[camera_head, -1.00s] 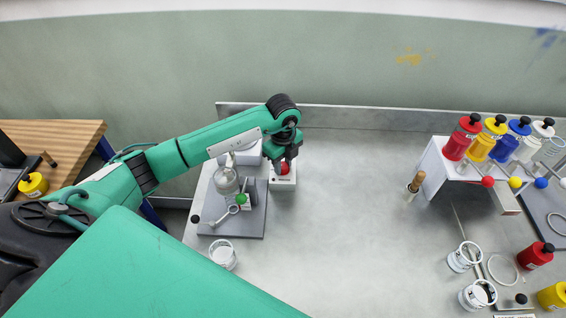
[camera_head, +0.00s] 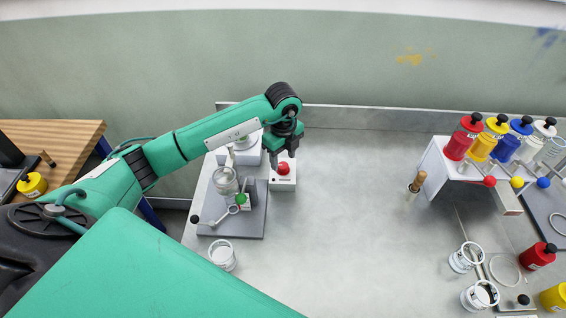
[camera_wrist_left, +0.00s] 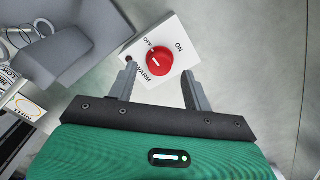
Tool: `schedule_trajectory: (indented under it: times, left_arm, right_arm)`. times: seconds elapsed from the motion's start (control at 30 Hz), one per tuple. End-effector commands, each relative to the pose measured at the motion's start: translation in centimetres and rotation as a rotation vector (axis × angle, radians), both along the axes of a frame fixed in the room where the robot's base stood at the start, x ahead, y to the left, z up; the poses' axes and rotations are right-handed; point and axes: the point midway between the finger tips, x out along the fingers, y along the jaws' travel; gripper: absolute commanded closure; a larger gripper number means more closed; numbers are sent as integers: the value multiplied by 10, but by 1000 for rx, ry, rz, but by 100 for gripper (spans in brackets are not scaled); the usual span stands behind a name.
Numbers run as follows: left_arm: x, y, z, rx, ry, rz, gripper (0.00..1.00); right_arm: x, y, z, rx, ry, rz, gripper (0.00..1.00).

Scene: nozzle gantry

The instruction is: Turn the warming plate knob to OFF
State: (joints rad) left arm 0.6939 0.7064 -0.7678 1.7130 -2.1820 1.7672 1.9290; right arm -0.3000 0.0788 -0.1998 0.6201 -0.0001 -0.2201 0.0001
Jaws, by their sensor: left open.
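The red warming plate knob (camera_head: 283,169) sits on a white box (camera_head: 284,184) at the left of the bench. The wrist view shows the knob (camera_wrist_left: 158,60) with OFF, ON and WARM printed around it. My left gripper (camera_head: 283,157) is open just above and behind the knob. In the wrist view its two fingers stand apart on either side of the knob's near edge, and nothing is held. My right gripper is not in view.
A grey stand with a glass flask (camera_head: 226,182) and a green ball valve (camera_head: 241,199) is close to the box's left. A white cup (camera_head: 223,255) is nearer. The bench middle is clear. A rack of coloured bottles (camera_head: 463,140) stands at right.

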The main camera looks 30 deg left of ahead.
Motion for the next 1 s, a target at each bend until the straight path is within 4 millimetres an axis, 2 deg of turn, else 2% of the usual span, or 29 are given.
schedule_trajectory:
  times: [0.3, 0.5, 0.7, 1.0]
  left_arm:
    - [2, 1, 72, 0, -6, 0, 50]
    - [1, 1, 100, 0, -3, 0, 50]
    - [0, 1, 109, 1, -1, 1, 50]
    - [0, 1, 109, 1, -1, 1, 50]
  right_arm:
    - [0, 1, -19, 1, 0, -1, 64]
    - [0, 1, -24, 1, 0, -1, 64]
    - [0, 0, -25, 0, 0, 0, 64]
    - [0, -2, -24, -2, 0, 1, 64]
